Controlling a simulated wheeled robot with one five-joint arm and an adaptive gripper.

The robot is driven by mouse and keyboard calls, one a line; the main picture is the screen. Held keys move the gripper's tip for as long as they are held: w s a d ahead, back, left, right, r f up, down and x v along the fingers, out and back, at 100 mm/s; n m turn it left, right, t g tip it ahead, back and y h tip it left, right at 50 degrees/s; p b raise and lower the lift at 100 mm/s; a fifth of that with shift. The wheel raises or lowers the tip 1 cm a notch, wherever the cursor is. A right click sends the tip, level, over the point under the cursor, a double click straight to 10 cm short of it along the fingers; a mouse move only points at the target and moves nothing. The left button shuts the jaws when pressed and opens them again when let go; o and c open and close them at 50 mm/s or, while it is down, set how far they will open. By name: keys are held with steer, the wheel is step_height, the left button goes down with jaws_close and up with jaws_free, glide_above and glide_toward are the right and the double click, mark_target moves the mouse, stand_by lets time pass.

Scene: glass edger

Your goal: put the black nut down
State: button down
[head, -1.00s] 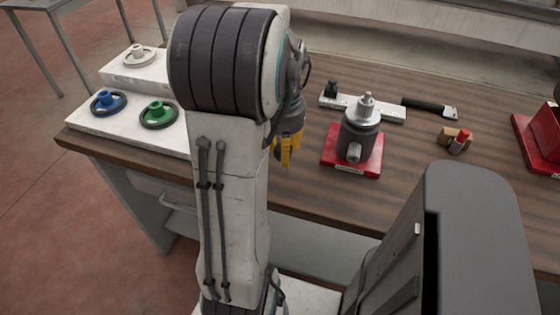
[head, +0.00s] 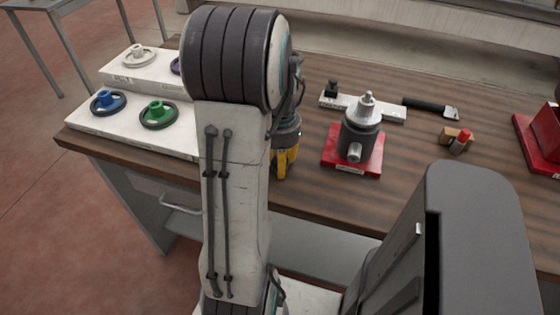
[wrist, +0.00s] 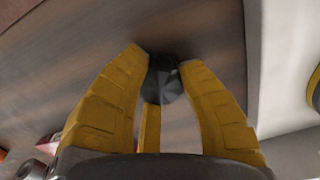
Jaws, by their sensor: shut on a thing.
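My gripper (head: 285,163) is yellow-fingered and hangs low over the wooden workbench, partly behind my arm in the head view. In the wrist view my gripper (wrist: 168,62) is shut on a dark, faceted piece, the black nut (wrist: 164,82), held between the fingertips. The nut does not show in the head view. Bare brown wood lies beneath it; I cannot tell whether the nut touches the bench (head: 310,190).
A metal spindle fixture (head: 360,132) on a red base stands right of my gripper. White blocks with blue (head: 108,102) and green (head: 158,114) wheels are at left. A white bar (head: 365,108) and black-handled tool (head: 430,107) lie behind. Bare wood is in front.

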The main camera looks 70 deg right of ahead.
steer(key=shift+f, duration=0.15)
steer(key=c, duration=0.9)
jaws_free()
step_height(320, 180, up, 12)
steer(key=p, duration=0.2)
steer(key=shift+r, duration=0.25)
